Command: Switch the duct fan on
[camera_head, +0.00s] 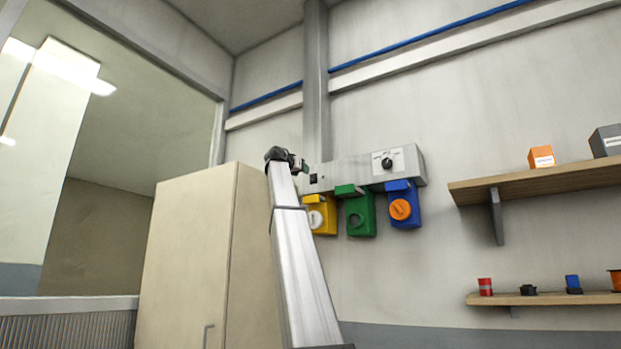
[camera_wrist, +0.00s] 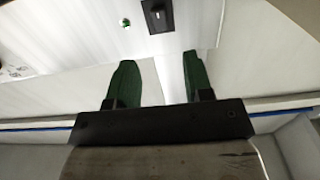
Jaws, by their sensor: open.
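A grey panel box (camera_head: 350,170) is fixed to the wall, with a small black switch (camera_head: 313,178) at its left end. The switch shows larger in the wrist view (camera_wrist: 158,15) as a black plate at the top edge, partly cut off. A small green lamp or button (camera_wrist: 125,22) sits to its left there. A rotary knob (camera_head: 388,163) on a white plate is at the box's right end. My gripper (camera_wrist: 158,58) has its two green fingers apart with nothing between them. In the head view my gripper (camera_head: 299,164) is close to the box's left end, just above the switch. I cannot see contact.
Yellow (camera_head: 325,228), green (camera_head: 367,225) and blue (camera_head: 412,218) units hang below the box. A tall beige cabinet (camera_head: 190,260) stands left of my arm. Wooden shelves (camera_head: 545,182) with small items are at the right. The wall between the box and shelves is clear.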

